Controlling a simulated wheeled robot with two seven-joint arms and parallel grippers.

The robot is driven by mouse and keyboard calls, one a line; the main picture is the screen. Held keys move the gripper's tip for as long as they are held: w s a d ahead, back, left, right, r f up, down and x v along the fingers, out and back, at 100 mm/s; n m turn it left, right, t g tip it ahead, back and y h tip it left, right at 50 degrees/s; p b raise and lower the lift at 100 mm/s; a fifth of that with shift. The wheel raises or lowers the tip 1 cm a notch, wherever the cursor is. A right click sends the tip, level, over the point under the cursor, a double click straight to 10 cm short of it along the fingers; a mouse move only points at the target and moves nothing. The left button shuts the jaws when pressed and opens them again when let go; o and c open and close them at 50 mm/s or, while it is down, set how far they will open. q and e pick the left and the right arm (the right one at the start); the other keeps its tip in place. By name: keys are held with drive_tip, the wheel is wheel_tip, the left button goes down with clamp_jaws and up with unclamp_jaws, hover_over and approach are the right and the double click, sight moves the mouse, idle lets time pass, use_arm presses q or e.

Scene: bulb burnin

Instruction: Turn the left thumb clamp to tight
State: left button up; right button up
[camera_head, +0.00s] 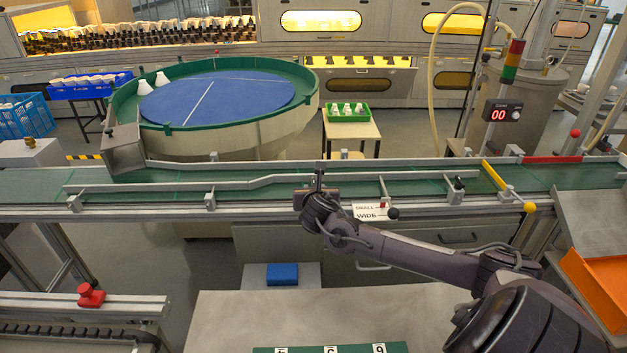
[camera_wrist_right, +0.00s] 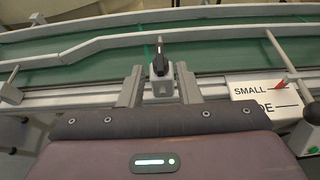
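The left thumb clamp (camera_wrist_right: 159,78) is a grey block with a dark upright thumb lever on the near side of the conveyor's guide rail. In the head view its lever (camera_head: 319,174) shows just beyond my right gripper (camera_head: 318,192). In the wrist view my right gripper (camera_wrist_right: 160,90) is open, with one finger on each side of the clamp block and a small gap visible on both sides. A second clamp with a dark knob (camera_head: 457,184) stands farther right along the rail. My left gripper is not in view.
A SMALL/WIDE sign (camera_head: 369,211) with a red pointer and a black ball-ended lever (camera_head: 393,213) is just right of my gripper. The green conveyor belt (camera_head: 240,180) runs behind. A blue block (camera_head: 282,274) lies below, on a grey surface.

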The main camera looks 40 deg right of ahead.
sight(314, 184)
drive_tip(key=x, duration=0.6)
drive_tip(key=shift+w+d, duration=0.2)
clamp_jaws()
